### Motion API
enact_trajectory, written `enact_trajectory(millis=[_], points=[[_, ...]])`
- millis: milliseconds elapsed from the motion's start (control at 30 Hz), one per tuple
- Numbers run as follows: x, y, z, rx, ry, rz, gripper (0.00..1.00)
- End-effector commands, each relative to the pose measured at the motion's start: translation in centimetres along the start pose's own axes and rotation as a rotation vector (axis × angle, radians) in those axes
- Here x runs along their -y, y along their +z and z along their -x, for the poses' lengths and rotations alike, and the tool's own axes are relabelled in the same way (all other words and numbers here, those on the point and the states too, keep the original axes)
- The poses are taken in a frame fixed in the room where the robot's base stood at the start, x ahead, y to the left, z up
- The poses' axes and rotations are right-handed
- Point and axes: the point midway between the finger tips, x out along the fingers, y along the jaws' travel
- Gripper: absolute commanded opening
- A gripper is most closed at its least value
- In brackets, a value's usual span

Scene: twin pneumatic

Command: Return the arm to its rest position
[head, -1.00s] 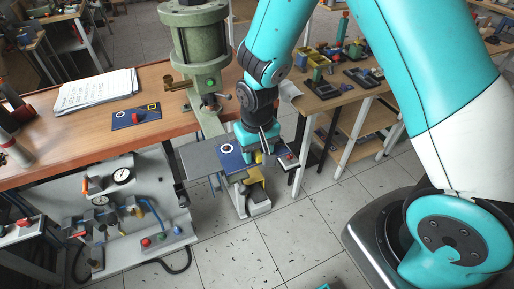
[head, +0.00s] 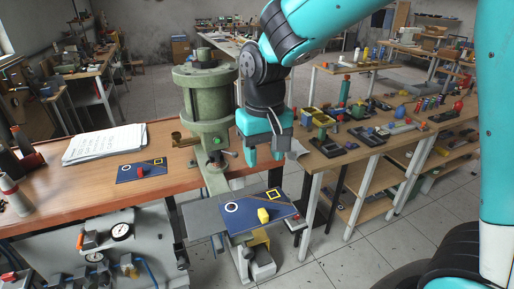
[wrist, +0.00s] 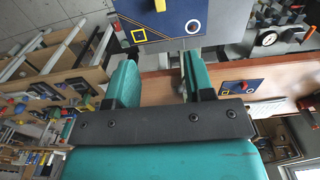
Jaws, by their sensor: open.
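My gripper (head: 264,158) is teal, with its fingers pointing down, above the grey stand plate beside the green press. In the wrist view my gripper (wrist: 158,78) has its two fingers apart with nothing between them. Below it in the head view, a blue card (head: 248,224) lies on the plate, with a white ring and a yellow square outline. A yellow block (head: 263,215) sits on this card, clear of the fingers. The card (wrist: 172,27) and the yellow block (wrist: 160,5) also show in the wrist view.
The green press (head: 205,105) stands close to the left of my gripper. A second blue card (head: 143,171) with a red block (head: 142,170) lies on the wooden bench (head: 60,195), near a paper stack (head: 103,144). A cluttered wooden table (head: 330,160) stands to the right.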

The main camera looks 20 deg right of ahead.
Motion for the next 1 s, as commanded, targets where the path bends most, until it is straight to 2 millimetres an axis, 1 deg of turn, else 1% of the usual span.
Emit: enact_trajectory(millis=[167,267,367,400,467,500,600,700,800,1000], points=[[0.0,0.1,0.5,-0.002,-0.002,0.004,0.48],[0.4,1.5,1.1,-0.01,-0.032,0.055,0.48],[1.4,5.1,2.2,-0.03,-0.104,0.181,0.48],[1.9,6.9,2.6,-0.04,-0.139,0.244,0.48],[2.6,9.7,3.1,-0.057,-0.192,0.336,0.48],[3.1,11.5,3.4,-0.068,-0.226,0.395,0.48],[4.0,15.2,3.7,-0.093,-0.296,0.515,0.48],[4.6,17.5,3.8,-0.108,-0.338,0.586,0.48],[4.8,18.3,3.8,-0.113,-0.354,0.613,0.48],[4.8,18.2,3.8,-0.113,-0.354,0.613,0.48]])
